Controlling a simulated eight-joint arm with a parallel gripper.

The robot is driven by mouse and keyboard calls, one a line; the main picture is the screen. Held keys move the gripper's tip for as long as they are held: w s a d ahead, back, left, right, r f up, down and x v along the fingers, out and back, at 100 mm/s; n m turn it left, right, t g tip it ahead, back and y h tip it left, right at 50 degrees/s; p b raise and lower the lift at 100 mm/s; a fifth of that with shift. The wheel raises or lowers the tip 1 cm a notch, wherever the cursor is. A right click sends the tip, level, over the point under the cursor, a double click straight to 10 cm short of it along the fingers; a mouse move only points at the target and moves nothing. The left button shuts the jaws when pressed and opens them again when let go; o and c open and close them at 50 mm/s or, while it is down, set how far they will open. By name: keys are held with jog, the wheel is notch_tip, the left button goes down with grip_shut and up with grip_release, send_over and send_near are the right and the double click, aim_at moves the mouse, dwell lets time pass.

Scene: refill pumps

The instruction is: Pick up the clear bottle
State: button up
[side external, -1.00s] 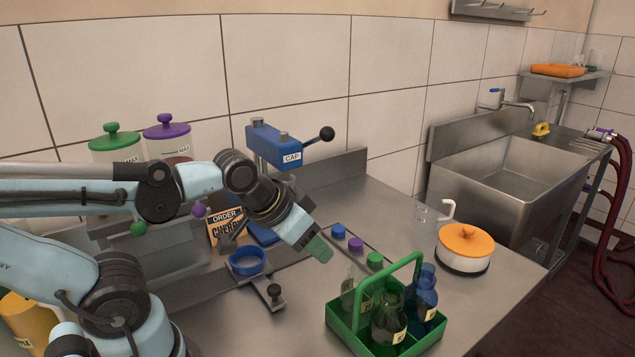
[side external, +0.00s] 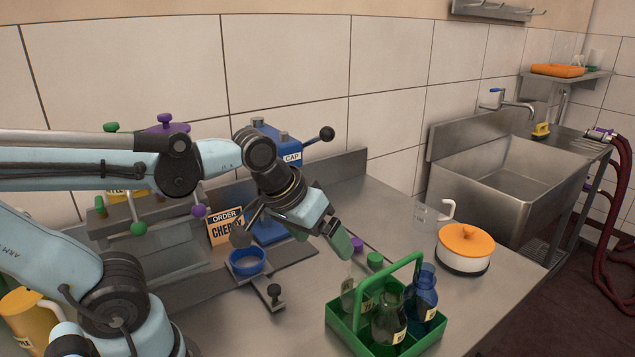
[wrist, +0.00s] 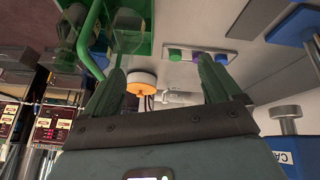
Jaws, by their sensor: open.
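The clear bottle (side external: 349,297) stands in the back left of the green carrier (side external: 368,345), partly hidden by the carrier's handle and the bottles in front. The carrier (wrist: 140,46) is at the upper left there, with bottles I cannot clearly tell apart.
An orange-lidded pot (side external: 466,250) and a clear jug (side external: 428,217) stand right of the carrier. Coloured caps (wrist: 197,55) sit on a strip behind it. A blue ring holder (side external: 247,263) and the blue CAP press (side external: 277,140) are to the left.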

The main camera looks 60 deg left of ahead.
aim_at(358, 279)
jog(key=w+d+r+n+g, duration=0.1)
jog(key=n, duration=0.2)
jog(key=w+d+r+n+g, duration=0.1)
jog(key=d+r+n+g, duration=0.1)
jog(key=n, duration=0.2)
jog(key=w+d+r+n+g, duration=0.1)
jog(key=n, duration=0.3)
jog(key=shift+w+d+r+g, duration=0.15)
jog(key=shift+w+d+g, duration=0.05)
jog(key=shift+g, duration=0.1)
jog(key=shift+w+d+f+n+g, duration=0.2)
jog(key=shift+f+n, duration=0.45)
jog(key=shift+f, duration=1.2)
jog(key=shift+d+f+n+g, duration=0.25)
jog(key=shift+f+n, duration=0.45)
jog(key=shift+f, duration=1.2)
jog(key=shift+w+d+f+n+g, duration=0.2)
jog(key=shift+f+n, duration=0.45)
jog(key=shift+f, duration=1.2)
jog(key=shift+s, duration=0.1)
jog(key=c, duration=1.6)
